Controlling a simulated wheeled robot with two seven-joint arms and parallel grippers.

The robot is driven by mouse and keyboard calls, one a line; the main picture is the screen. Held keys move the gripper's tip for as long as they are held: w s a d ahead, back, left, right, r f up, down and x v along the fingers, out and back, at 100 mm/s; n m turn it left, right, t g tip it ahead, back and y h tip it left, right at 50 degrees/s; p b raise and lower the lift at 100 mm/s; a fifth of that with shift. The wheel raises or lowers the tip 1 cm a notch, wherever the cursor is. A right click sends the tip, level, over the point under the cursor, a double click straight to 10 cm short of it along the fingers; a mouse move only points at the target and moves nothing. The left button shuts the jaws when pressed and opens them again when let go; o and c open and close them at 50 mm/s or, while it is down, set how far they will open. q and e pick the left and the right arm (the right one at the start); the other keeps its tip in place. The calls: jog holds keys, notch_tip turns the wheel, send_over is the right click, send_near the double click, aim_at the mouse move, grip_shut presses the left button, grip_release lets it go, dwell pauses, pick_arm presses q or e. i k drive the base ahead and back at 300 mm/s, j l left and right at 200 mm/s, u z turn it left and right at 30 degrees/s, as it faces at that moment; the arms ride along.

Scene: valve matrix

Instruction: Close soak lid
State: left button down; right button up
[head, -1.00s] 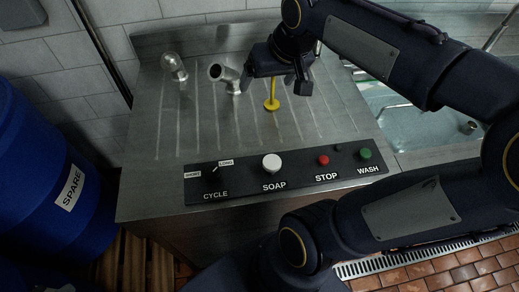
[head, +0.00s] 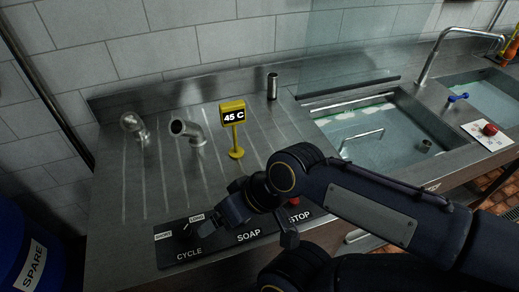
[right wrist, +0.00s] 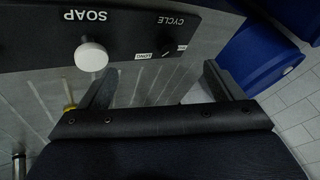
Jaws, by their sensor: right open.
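A clear see-through panel (head: 375,40), seemingly the soak lid, stands raised against the wall behind the sink. A dark strip (head: 350,92) runs along its lower edge. Below it lies the open-looking water-filled basin (head: 400,108). A thin metal bar (head: 362,138) shows over the water; I cannot tell whether it belongs to the lid. My right gripper (head: 224,212) is over the black control panel near CYCLE, left of and well away from the lid. In the right wrist view the gripper (right wrist: 157,85) is open and empty, fingers apart. My left gripper is out of view.
The control panel (head: 170,250) has a white soap knob (right wrist: 91,54). A yellow 45 C display (head: 234,117), a bent pipe (head: 188,133) and a metal cylinder (head: 272,86) stand on the drainboard. A tap (head: 430,60) and red knob (head: 490,129) are right of the basin.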

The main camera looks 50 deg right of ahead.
aim_at(310, 95)
jog(key=j+z, duration=0.1)
jog(key=z, duration=0.4)
jog(key=k+z, duration=0.1)
jog(key=z, duration=0.4)
jog(key=j+z, duration=0.1)
jog(key=z, duration=0.4)
jog(key=k+z, duration=0.15)
jog(key=z, duration=0.8)
jog(key=i+l+u, duration=0.1)
jog(key=u, duration=0.4)
jog(key=i+l+u, duration=0.1)
jog(key=l+u, duration=0.15)
jog(key=u, duration=0.25)
jog(key=l+u, duration=0.25)
jog(key=u, duration=0.25)
